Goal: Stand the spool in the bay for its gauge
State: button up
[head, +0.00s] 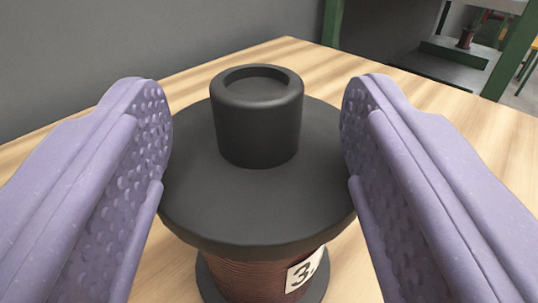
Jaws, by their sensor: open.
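The spool (185,205) stands upright on a wooden table, close in front of me. It has a black top flange, a black hub knob (258,125) with a shallow hollow on top, and reddish-brown wire wound below. A white label (303,270) on the winding shows a "3."; the rest is hidden around the curve. My gripper (256,120) is open, with one purple dimpled finger on each side of the knob, above or beside the flange. Gaps show between both fingers and the knob. Whether a finger touches the flange edge I cannot tell.
The light wood table (265,55) is bare around the spool, with its far corner behind it. A grey wall is at the back left. At the upper right, a green-framed rack (455,55) holds another small reddish-brown spool (466,38).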

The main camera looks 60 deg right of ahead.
aim_at(256, 116)
jog(key=x, duration=0.3)
jog(key=shift+d+b, duration=0.2)
jog(key=shift+b, duration=0.15)
grip_shut()
jog(key=shift+r, duration=0.1)
